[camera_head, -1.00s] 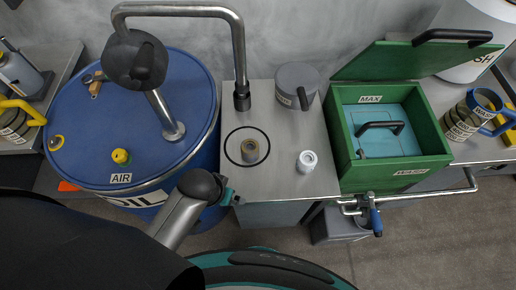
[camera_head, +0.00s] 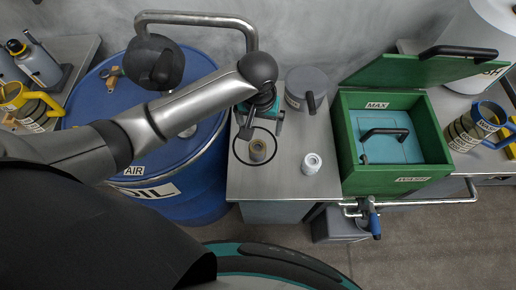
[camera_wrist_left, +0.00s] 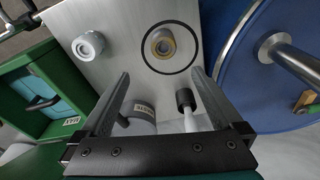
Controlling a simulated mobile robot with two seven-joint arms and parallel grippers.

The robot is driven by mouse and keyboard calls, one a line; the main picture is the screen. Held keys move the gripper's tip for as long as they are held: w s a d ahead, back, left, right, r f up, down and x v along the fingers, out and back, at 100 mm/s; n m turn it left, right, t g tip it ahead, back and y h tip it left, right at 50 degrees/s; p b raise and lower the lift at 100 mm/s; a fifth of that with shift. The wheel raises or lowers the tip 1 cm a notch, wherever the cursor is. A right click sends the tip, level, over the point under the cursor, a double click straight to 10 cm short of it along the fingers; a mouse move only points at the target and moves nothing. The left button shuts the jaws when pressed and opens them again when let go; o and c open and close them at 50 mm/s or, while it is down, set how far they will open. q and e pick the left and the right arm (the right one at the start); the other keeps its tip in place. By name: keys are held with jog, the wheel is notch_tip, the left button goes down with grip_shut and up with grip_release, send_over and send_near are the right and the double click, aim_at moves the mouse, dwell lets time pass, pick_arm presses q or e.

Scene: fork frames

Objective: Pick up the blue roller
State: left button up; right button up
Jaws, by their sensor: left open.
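No roller in view is plainly blue. A pale, faintly bluish-white roller (camera_head: 311,163) stands upright on the metal bench top; it also shows at the upper left of the left wrist view (camera_wrist_left: 89,45). A grey roller with a brownish top (camera_head: 257,151) stands inside a black ring to its left; it also shows in the left wrist view (camera_wrist_left: 161,43). My left gripper (camera_head: 262,120) is over the bench, just behind the ringed roller. In the left wrist view its fingers (camera_wrist_left: 160,75) are spread with nothing between their tips. My right gripper is not in view.
A blue drum (camera_head: 205,150) stands to the left, with a bent metal pipe (camera_head: 200,18) above it. A grey lidded pot (camera_head: 307,82) is behind the rollers. An open green box (camera_head: 345,150) is on the right. The bench front is clear.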

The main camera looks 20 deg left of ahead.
pick_arm(q)
jog(key=b, duration=0.2)
send_near(257, 147)
jog(key=f, duration=0.1)
jog(key=w+f, duration=0.1)
jog(key=f, duration=0.3)
jog(key=shift+w+d+f, duration=0.15)
jog(key=shift+d+f, duration=0.05)
jog(key=shift+d, duration=0.15)
jog(key=shift+w+a+f+b, duration=0.15)
jog(key=shift+f+b, duration=0.15)
jog(key=shift+f, duration=1.05)
jog(key=shift+s+a+f+b, duration=0.1)
jog(key=shift+a+f+b, duration=0.15)
jog(key=shift+f, duration=1.05)
grip_shut()
